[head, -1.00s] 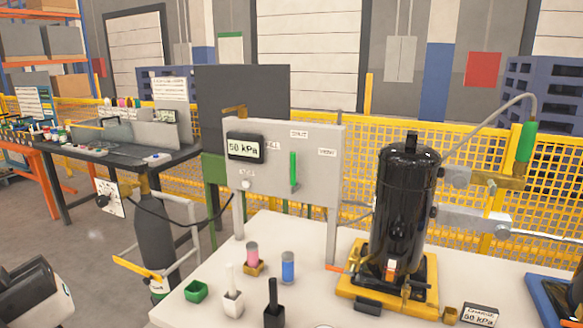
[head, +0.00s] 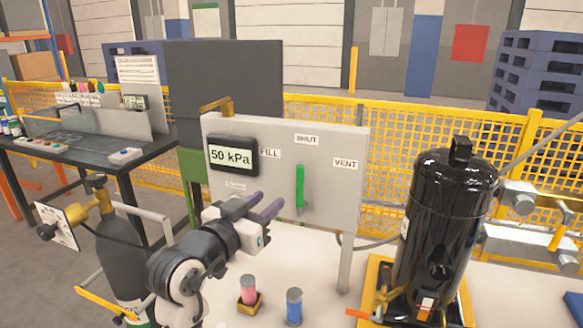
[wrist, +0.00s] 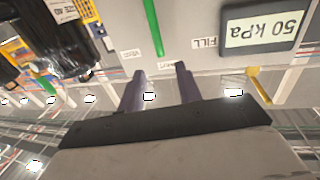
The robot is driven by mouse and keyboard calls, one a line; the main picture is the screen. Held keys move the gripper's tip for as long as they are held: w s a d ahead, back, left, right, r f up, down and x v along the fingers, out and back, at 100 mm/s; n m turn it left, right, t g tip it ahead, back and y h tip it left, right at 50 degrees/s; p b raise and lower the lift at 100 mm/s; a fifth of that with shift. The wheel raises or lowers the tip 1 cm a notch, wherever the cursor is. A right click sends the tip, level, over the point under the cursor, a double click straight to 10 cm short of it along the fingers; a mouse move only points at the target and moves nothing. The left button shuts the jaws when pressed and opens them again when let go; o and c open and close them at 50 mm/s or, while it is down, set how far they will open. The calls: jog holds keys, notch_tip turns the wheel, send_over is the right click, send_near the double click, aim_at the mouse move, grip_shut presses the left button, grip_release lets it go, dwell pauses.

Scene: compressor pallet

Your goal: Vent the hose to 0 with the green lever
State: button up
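The green lever (head: 300,186) stands upright on the grey panel (head: 225,128), below the SHUT label (head: 306,140) and between the FILL label (head: 270,153) and the VENT label (head: 346,163). The display (head: 232,157) reads 50 kPa. My gripper (head: 263,207) is in front of the panel, to the left of the lever and apart from it. Its two fingers are spread with nothing between them. In the wrist view the picture is upside down; the lever (wrist: 153,25) is beyond the open fingers (wrist: 160,80).
The black compressor (head: 448,215) stands on a yellow base to the right of the panel. A dark gas cylinder (head: 122,255) stands to the left of my arm.

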aim_at(298, 177)
jog(key=p+x, duration=0.1)
jog(key=x, duration=1.2)
jog(key=shift+w+d+p, duration=0.15)
jog(key=shift+d+p, duration=0.15)
jog(key=shift+p, duration=0.05)
grip_shut()
